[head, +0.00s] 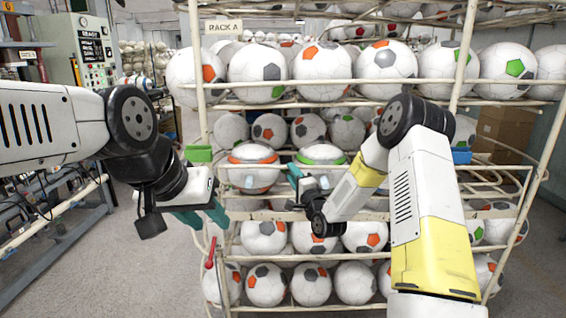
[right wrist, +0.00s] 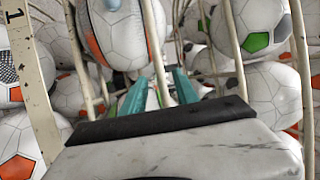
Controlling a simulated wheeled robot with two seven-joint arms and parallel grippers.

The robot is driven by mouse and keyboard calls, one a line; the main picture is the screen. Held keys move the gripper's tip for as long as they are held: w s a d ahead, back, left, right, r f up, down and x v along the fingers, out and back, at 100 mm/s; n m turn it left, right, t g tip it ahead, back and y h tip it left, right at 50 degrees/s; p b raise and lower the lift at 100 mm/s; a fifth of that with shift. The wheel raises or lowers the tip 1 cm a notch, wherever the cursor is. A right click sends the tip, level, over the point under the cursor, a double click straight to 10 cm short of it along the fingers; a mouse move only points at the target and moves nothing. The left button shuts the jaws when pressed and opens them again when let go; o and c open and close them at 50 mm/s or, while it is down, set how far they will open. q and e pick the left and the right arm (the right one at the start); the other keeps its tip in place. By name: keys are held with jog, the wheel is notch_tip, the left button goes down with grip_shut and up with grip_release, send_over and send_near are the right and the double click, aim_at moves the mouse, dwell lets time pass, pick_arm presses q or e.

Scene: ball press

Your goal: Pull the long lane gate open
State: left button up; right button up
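A ball rack (head: 470,55) of cream metal bars fills the middle of the head view. A long cream bar (head: 395,173) crosses its front at middle height, with a green block (head: 198,153) near its left end and a blue block (head: 461,156) near its right. I cannot tell for sure which bar is the long lane gate. My left gripper (head: 203,216) is open and empty by the rack's left post. My right gripper (head: 293,189) is at the rack's middle; its teal fingers stand apart in the right wrist view (right wrist: 160,88), with a cream bar between or behind them.
Two balls with an orange band (head: 252,154) and a green band (head: 321,153) sit at middle height. Several balls fill the shelves above and below. A red handle (head: 211,252) is at lower left. A control cabinet (head: 82,45) stands left; cardboard boxes (head: 503,130) stand right.

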jog(key=x, duration=0.7)
jog(key=shift+w+a, duration=0.2)
jog(key=shift+w, duration=0.15)
jog(key=shift+c, duration=0.3)
grip_shut()
dwell(0.8)
